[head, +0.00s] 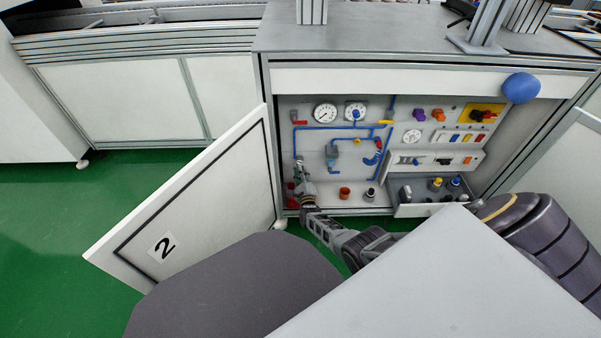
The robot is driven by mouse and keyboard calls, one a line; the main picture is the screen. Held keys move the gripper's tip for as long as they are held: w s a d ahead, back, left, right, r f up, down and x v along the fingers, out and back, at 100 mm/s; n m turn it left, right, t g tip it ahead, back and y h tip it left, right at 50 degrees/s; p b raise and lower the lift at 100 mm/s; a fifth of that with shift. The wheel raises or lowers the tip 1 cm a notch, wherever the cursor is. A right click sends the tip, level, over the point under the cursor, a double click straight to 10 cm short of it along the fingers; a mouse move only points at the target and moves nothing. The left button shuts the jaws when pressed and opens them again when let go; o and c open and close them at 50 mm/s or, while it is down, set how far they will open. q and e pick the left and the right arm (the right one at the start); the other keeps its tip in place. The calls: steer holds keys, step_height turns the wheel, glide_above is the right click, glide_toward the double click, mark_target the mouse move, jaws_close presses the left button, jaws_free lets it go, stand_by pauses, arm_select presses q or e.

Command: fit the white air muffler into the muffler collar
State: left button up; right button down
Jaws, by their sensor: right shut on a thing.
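My right gripper (302,183) is inside the open cabinet at its lower left, close to the back panel. It is shut on a small pale piece, which looks like the white air muffler (299,164); the fingers hide part of it. The muffler collar cannot be made out for sure at this size. A small red fitting (291,189) stands just left of the gripper. An orange-brown cup-like fitting (345,193) and a dark fitting with a pale top (370,194) stand on the cabinet floor to the right. My left gripper is out of view.
The cabinet door (190,205), marked 2, stands open at left. Gauges (325,113), blue tubing (330,128) and a switch panel (437,140) fill the back. An open drawer (433,208) with several small parts juts out at lower right. A blue ball (520,88) is at upper right.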

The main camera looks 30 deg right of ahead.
steer(key=shift+m+h, duration=0.4)
steer(key=shift+m, duration=0.9)
steer(key=c, duration=1.4)
jaws_free()
steer(key=shift+o, duration=0.2)
steer(key=shift+s+a+f, duration=0.1)
steer(key=shift+s+a, duration=0.1)
steer(key=shift+s, duration=0.05)
steer(key=v, duration=1.1)
steer(key=shift+s, duration=0.2)
